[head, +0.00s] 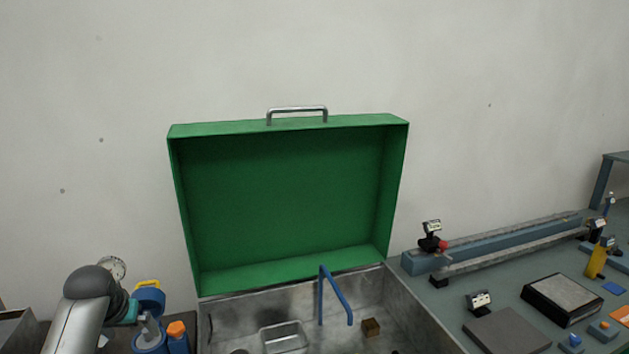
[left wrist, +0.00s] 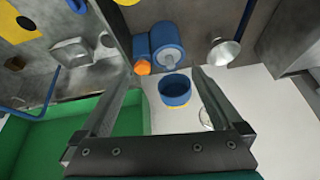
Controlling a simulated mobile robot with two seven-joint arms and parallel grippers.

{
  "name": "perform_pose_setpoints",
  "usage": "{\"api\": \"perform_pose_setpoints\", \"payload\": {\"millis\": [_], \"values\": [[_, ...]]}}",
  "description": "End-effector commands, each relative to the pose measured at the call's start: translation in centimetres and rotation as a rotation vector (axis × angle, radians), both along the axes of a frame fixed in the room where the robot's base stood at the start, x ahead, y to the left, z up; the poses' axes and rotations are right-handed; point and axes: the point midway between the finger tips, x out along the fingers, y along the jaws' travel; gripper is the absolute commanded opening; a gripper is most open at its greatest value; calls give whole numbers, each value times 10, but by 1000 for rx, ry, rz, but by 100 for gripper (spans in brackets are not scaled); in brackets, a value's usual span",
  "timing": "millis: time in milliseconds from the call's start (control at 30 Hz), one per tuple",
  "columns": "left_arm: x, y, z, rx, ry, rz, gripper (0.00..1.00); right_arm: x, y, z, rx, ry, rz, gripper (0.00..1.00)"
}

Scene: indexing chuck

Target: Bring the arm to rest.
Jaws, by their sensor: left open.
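My left arm enters at the lower left of the head view, ending in a dark rounded joint and a teal part (head: 130,312). My left gripper (left wrist: 165,72) shows in the left wrist view with its two fingers spread and nothing between them. Ahead of the fingers are blue round parts (left wrist: 168,45), an orange hex knob (left wrist: 142,67) and a blue cup (left wrist: 175,90). In the head view the orange knob (head: 176,328) is right of the arm's end. My right gripper is not in view.
A green-lidded metal box (head: 285,205) stands open, with a blue bar (head: 337,296), a small tray (head: 283,337) and a brown block (head: 371,327) inside. A rail (head: 500,244) and several small items lie on the bench at right. A round gauge (head: 114,268) is behind my arm.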

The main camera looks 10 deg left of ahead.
Motion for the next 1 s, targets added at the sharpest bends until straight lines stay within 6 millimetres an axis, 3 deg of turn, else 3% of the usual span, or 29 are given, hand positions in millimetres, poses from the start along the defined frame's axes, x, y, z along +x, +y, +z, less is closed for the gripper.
{"api": "perform_pose_setpoints", "payload": {"millis": [267, 467, 600, 700, 1000], "values": [[-49, -85, -54, 75, 103, -198, 100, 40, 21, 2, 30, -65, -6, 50], [-114, -173, -84, 75, 158, -375, 100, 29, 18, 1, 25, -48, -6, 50], [-156, -221, -88, 48, 171, -460, 100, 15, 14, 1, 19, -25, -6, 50], [-179, -246, -86, 24, 172, -500, 100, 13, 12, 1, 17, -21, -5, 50], [-230, -296, -71, -44, 167, -564, 100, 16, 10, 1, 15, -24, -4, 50]]}}
